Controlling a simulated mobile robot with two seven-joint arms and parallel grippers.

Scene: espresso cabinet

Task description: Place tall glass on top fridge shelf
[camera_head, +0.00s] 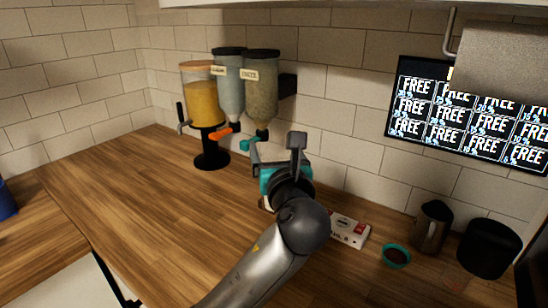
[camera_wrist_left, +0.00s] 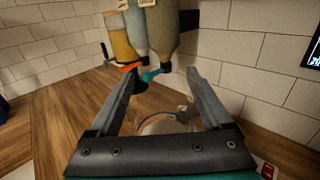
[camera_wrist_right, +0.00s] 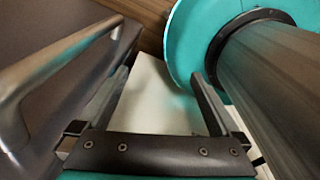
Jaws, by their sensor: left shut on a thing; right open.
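My left gripper (camera_head: 278,148) is over the wooden counter (camera_head: 130,200), in front of the dispensers. In the left wrist view, a clear glass (camera_wrist_left: 168,124) shows between the fingers of the left gripper (camera_wrist_left: 160,78), which is shut on it. The glass is mostly hidden by the gripper's own body there, and in the head view the gripper and arm cover it. My right gripper (camera_wrist_right: 160,72) is open and empty in the right wrist view, low beside a metal bar handle (camera_wrist_right: 60,65). No fridge shelf can be made out.
A juice dispenser (camera_head: 197,98) and two hopper dispensers (camera_head: 262,90) stand at the back wall. A small white box (camera_head: 349,230), teal bowl (camera_head: 396,256), metal pitcher (camera_head: 431,228) and black container (camera_head: 488,248) are at right. The counter's left is clear.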

